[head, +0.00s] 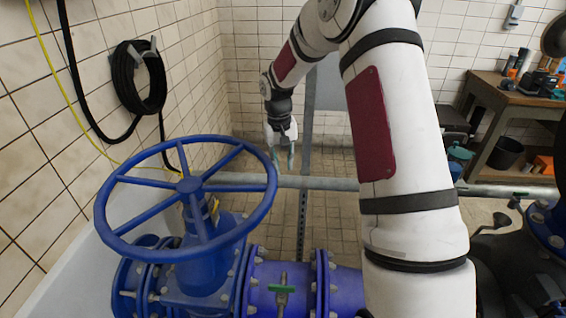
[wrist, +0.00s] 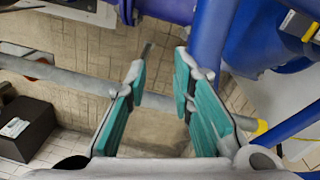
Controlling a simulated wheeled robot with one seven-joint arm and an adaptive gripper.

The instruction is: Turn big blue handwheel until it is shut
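The big blue handwheel (head: 187,185) sits on top of a blue valve at the lower left of the head view. Its spokes run from the hub to a round rim. My gripper (head: 283,160) points down just beyond the right side of the rim in that view. In the wrist view my gripper (wrist: 160,72) is open, its teal-padded fingers apart with nothing between them. A blue bar (wrist: 212,35), seemingly part of the wheel, passes beside the right finger. I cannot tell whether they touch.
A grey horizontal pipe (head: 325,183) runs behind the wheel, crossing a vertical grey post (head: 305,150). A tiled wall with a coiled black hose (head: 138,78) is at the left. A blue pipe with a green-handled small valve (head: 283,289) lies below. A wooden workbench (head: 510,95) stands at the right.

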